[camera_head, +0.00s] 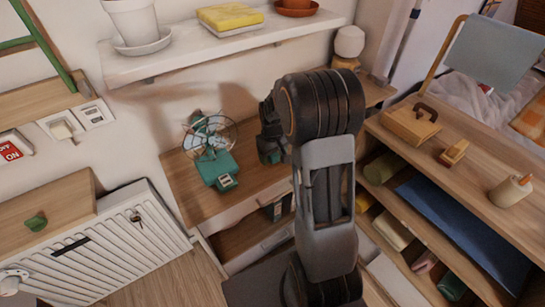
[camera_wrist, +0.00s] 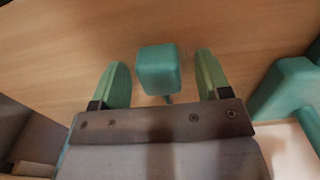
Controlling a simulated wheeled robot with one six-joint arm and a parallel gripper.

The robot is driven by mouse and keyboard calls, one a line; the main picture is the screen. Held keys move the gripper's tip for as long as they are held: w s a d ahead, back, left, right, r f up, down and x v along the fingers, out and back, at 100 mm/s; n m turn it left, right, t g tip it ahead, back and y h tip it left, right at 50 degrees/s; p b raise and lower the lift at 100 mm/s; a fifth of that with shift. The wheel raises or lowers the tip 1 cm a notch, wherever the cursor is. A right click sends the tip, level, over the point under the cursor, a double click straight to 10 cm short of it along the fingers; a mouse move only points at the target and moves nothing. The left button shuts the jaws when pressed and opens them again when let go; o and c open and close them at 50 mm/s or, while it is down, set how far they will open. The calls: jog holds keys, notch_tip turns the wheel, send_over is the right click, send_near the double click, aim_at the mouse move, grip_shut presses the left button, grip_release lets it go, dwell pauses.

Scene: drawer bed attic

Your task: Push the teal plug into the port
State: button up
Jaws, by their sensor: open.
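A teal block with rounded edges (camera_wrist: 158,70), which looks like the plug, is over the wooden desk in the wrist view. A short thin teal piece shows at its lower end. My gripper (camera_wrist: 160,82) is open, with one green finger on each side of the block and a gap on both sides. In the head view my gripper (camera_head: 271,155) is over the desk, right of the teal fan, partly hidden by my arm; the plug cannot be made out there. The fan base (camera_head: 217,168) has a pale panel with dark slots (camera_head: 227,181), possibly the port.
The desk (camera_head: 187,188) has bare wood left of the fan. A teal part (camera_wrist: 283,92) stands close on the right in the wrist view. A shelf (camera_head: 200,52) hangs above the desk. A wooden cabinet (camera_head: 465,185) stands at the right, a white radiator (camera_head: 110,245) at the left.

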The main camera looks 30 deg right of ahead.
jog(key=c, duration=1)
jog(key=shift+o, duration=0.2)
jog(key=shift+r, duration=0.1)
jog(key=shift+r, duration=0.55)
notch_tip(320, 180, up, 2)
jog(key=shift+a+r+p, duration=0.1)
jog(key=shift+r+p, duration=0.15)
jog(key=shift+p, duration=0.05)
jog(key=s+a+r, duration=0.8)
jog(key=a+r, duration=0.1)
jog(key=a, duration=0.2)
jog(key=shift+s+r+p, duration=0.15)
jog(key=shift+s+p, duration=0.05)
jog(key=shift+p, duration=0.2)
